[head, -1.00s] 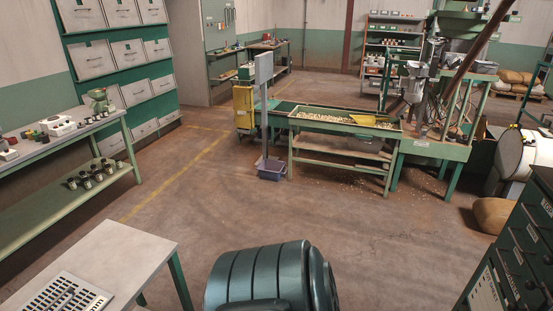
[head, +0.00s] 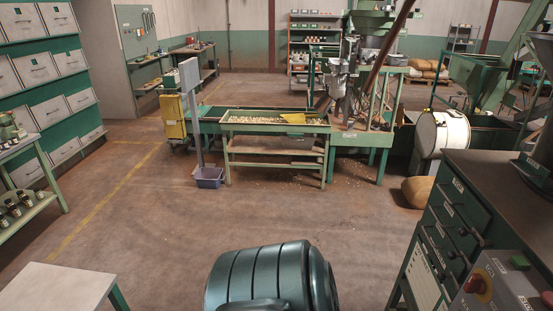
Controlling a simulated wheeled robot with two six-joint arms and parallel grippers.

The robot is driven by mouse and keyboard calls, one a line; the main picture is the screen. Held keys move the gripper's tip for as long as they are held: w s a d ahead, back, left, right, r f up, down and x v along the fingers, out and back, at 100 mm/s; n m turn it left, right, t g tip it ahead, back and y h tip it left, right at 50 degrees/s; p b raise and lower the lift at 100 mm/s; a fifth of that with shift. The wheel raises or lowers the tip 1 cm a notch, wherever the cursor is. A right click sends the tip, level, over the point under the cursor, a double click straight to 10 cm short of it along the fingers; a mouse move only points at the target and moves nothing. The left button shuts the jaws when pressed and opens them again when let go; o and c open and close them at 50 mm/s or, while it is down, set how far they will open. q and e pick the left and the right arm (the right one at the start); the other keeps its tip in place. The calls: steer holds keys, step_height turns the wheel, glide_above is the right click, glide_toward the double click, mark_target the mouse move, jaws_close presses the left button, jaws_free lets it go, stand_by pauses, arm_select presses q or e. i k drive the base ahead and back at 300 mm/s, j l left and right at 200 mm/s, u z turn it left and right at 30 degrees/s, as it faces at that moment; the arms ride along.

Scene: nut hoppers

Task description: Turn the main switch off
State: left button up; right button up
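A red rotary knob on a yellow plate, which looks like a main switch (head: 478,285), is on a grey control panel (head: 505,290) at the bottom right corner of the head view. The panel is partly cut off by the frame edge. A green button (head: 520,262) and a red button (head: 547,298) are also on it. The knob's position is too small to read. Neither of my grippers is in view.
A dark green drawer cabinet (head: 455,215) stands behind the panel at right. A long green sorting table (head: 275,130) and a grey post with a box (head: 190,75) stand ahead. A pale table (head: 55,288) is at lower left. The middle floor is open.

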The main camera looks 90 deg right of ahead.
mark_target(475, 283)
steer(key=z, duration=4.5)
steer(key=i, duration=0.05)
